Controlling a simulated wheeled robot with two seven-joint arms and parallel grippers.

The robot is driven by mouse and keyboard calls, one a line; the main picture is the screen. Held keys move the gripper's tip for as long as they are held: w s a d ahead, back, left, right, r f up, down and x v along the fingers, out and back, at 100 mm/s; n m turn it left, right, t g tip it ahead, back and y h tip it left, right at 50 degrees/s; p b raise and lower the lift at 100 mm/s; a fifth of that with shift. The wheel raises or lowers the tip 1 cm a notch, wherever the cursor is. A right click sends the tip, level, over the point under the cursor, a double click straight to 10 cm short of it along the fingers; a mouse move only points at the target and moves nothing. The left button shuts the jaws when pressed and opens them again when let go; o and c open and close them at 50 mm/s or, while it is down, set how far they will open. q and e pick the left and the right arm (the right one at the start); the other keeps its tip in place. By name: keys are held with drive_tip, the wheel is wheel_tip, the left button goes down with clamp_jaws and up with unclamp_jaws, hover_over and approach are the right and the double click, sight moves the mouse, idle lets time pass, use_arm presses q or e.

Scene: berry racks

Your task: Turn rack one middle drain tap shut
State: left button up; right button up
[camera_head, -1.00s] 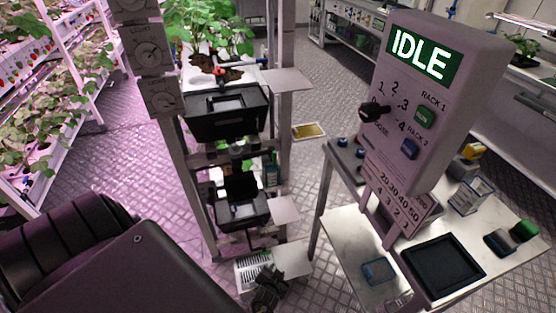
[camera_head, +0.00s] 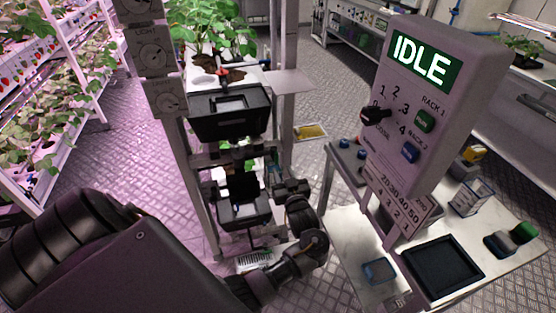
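Rack one stands left of centre, with an upper black tray (camera_head: 230,118) and a middle black tray (camera_head: 245,216). The middle drain tap is not clearly visible; dark parts around the middle tray blend together. My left arm comes in from the bottom left and bends up at the wrist. My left gripper (camera_head: 283,190) is at the right side of the middle tray, pointing toward it. Its fingers are too small and dark to tell open from shut, or whether they touch anything. My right gripper is out of view.
A control box (camera_head: 440,100) reading IDLE, with a dial and buttons, stands to the right above a white table (camera_head: 340,235). A black tray (camera_head: 443,265) lies on that table. A small pale shelf (camera_head: 290,82) juts from the rack. Other plant racks stand at the left.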

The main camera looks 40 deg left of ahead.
sight(277, 159)
use_arm(q)
drive_tip(key=x, duration=0.6)
drive_tip(key=shift+w+a, duration=0.2)
drive_tip(key=shift+a, duration=0.2)
drive_tip(key=shift+p, duration=0.3)
clamp_jaws()
